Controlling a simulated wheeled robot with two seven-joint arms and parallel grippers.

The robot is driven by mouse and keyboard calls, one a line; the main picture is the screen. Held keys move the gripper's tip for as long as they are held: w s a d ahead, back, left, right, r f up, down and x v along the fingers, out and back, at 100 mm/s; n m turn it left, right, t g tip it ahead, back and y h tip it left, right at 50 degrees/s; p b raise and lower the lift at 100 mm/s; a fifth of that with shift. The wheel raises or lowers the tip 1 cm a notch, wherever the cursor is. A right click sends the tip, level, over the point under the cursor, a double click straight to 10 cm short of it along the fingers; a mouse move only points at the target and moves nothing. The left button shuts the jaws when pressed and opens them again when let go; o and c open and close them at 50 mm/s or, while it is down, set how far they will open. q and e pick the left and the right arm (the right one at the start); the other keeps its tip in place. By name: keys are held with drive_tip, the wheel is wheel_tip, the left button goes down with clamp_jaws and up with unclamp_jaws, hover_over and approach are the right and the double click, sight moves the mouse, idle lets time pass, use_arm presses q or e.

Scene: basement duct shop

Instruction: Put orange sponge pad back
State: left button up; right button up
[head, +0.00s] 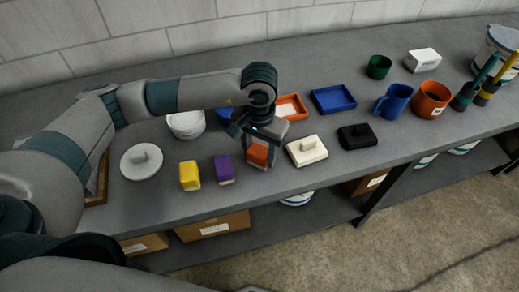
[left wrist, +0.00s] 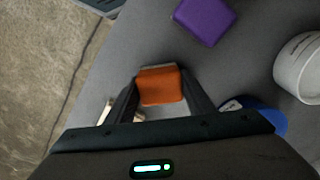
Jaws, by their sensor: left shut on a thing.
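The orange sponge pad (head: 257,155) is between the fingers of my left gripper (head: 259,143), which is shut on it. The pad also shows in the left wrist view (left wrist: 160,88), with one finger on each side. It is at or just above the bench top near the front edge; I cannot tell whether it touches. A purple pad (head: 223,169) and a yellow pad (head: 190,175) stand in a row to its left. The purple pad also shows in the left wrist view (left wrist: 204,18). My right gripper is not in view.
An orange tray (head: 303,115) and a blue tray (head: 333,99) lie behind to the right. A cream block with a handle (head: 307,151) and a black one (head: 357,137) stand to the right. A white tub (head: 186,125) and a round grey lid (head: 141,162) are to the left.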

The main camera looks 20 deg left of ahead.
sight(260, 150)
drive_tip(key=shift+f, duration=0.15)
use_arm(q)
drive_tip(key=shift+f, duration=0.15)
drive_tip(key=o, duration=1)
drive_tip(key=shift+c, duration=0.2)
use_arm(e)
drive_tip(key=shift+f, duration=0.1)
use_arm(q)
drive_tip(key=shift+r, duration=0.3)
wheel_tip(260, 150, up, 4)
drive_tip(key=shift+r+b, duration=0.15)
drive_tip(key=shift+b, duration=1.05)
wheel_tip(260, 150, up, 6)
drive_tip(key=shift+r+b, duration=0.1)
drive_tip(key=shift+b, duration=0.9)
drive_tip(key=shift+r, duration=0.65)
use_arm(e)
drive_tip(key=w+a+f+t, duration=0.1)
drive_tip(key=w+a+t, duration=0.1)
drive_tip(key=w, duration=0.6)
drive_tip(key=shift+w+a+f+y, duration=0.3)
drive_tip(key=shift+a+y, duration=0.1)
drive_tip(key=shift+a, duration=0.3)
